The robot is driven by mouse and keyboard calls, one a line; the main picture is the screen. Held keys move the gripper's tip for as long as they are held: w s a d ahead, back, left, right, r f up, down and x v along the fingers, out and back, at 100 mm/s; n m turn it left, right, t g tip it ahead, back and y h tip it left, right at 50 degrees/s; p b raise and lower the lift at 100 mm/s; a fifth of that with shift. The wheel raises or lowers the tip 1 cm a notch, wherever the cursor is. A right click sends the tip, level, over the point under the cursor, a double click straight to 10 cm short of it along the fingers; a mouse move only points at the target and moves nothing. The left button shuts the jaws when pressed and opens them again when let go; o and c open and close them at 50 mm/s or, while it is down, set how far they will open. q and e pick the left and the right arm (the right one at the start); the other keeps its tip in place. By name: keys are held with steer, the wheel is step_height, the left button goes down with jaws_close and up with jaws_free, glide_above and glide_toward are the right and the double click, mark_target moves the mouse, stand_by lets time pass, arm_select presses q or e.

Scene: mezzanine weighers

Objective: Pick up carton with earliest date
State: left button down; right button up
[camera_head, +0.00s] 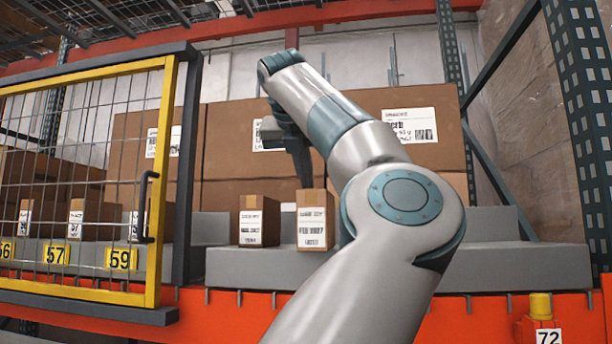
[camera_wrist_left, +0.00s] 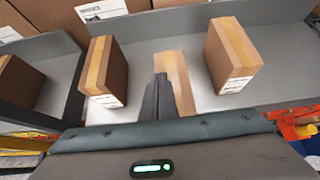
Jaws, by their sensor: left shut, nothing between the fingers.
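Two small brown cartons with white labels stand upright in the open bay in the head view: a left carton (camera_head: 259,221) and a middle carton (camera_head: 315,219). Their label print is too small to read surely. The left wrist view shows the left carton (camera_wrist_left: 108,70), the middle carton (camera_wrist_left: 184,92) and a right carton (camera_wrist_left: 232,55), which my arm hides in the head view. My left gripper (camera_head: 305,184) points down above the middle carton, shut and empty. Its fingers (camera_wrist_left: 160,78) partly cover that carton in the wrist view. My right gripper is out of view.
A yellow-framed mesh panel (camera_head: 161,181) stands at the left, in front of more labelled cartons (camera_head: 83,219) and yellow number tags. Large boxes (camera_head: 236,146) stand close behind the bay. A grey divider (camera_wrist_left: 72,95) separates the bay from the left one. An orange beam (camera_head: 226,311) runs along the front.

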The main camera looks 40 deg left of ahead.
arm_select(q)
steer(key=shift+w+a+r, duration=0.1)
steer(key=shift+w+r, duration=0.05)
steer(key=shift+r, duration=0.15)
steer(key=shift+s+d+f+b, duration=0.15)
steer(key=shift+s+b, duration=0.25)
steer(key=shift+s, duration=0.2)
steer(key=shift+s+d+f+b, duration=0.15)
steer(key=shift+s+b, duration=0.2)
steer(key=shift+s, duration=0.2)
steer(key=s+d+b, duration=0.4)
steer(key=s+d, duration=0.1)
steer(key=s, duration=0.3)
steer(key=shift+d+r, duration=0.3)
